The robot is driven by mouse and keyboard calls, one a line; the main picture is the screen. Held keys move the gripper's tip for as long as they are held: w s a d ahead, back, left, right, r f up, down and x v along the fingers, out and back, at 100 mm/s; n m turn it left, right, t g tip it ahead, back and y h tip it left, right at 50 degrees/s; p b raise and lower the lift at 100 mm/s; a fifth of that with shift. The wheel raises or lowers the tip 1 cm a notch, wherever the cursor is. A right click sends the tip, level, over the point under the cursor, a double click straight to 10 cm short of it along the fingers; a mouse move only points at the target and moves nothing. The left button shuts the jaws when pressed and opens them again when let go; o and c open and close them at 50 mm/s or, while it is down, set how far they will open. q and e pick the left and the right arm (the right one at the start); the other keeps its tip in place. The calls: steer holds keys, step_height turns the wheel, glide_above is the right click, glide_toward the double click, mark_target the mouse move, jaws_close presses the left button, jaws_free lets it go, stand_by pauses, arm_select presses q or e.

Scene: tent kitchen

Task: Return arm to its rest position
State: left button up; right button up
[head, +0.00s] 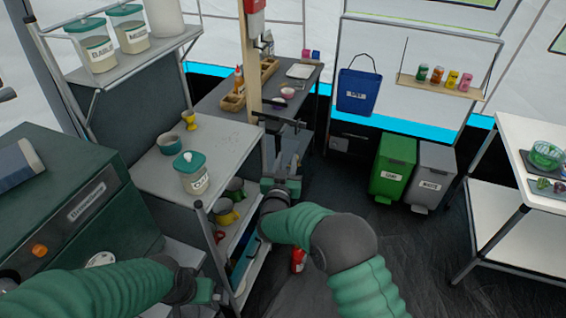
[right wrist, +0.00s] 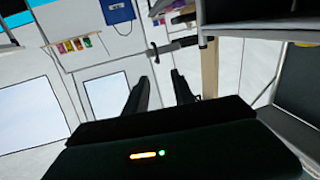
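My right arm (head: 305,228) reaches forward from the bottom of the head view. Its gripper (head: 282,168) is beside the right end of the grey shelf unit, over the dark floor. In the right wrist view its two fingers (right wrist: 160,92) stand apart with nothing between them, so it is open and empty. My left arm (head: 100,290) comes in low at the left. Its gripper end (head: 205,291) is near the lower shelf post; the fingers are not clear.
A wooden post (head: 252,65) rises near my right gripper. Green bin (head: 393,167) and grey bin (head: 431,174) stand beyond. The dark floor (head: 395,235) at right is clear.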

arm_select(q)
steer(key=r+p, duration=0.2)
steer(key=p, duration=0.1)
steer(key=r+p, duration=0.2)
steer(key=r, duration=0.1)
steer(key=shift+w+a+r+p, duration=0.15)
steer(key=shift+w+r+p, duration=0.05)
steer(key=shift+r+p, duration=0.2)
arm_select(e)
steer(key=s+d+g+y, duration=0.1)
steer(key=s+d+g, duration=0.4)
steer(key=s, duration=0.7)
steer(key=s+d+f+n+g+y, duration=0.1)
steer(key=s+d+g, duration=0.4)
steer(key=s, duration=0.8)
steer(key=s+d+g, duration=0.5)
steer(key=s+d, duration=0.3)
steer(key=s, duration=0.5)
steer(key=shift+d+f+n+y, duration=0.3)
steer(key=shift+f+y, duration=0.1)
arm_select(q)
steer(key=shift+d, duration=0.3)
arm_select(e)
steer(key=shift+s+d, duration=0.1)
steer(key=shift+d, duration=0.15)
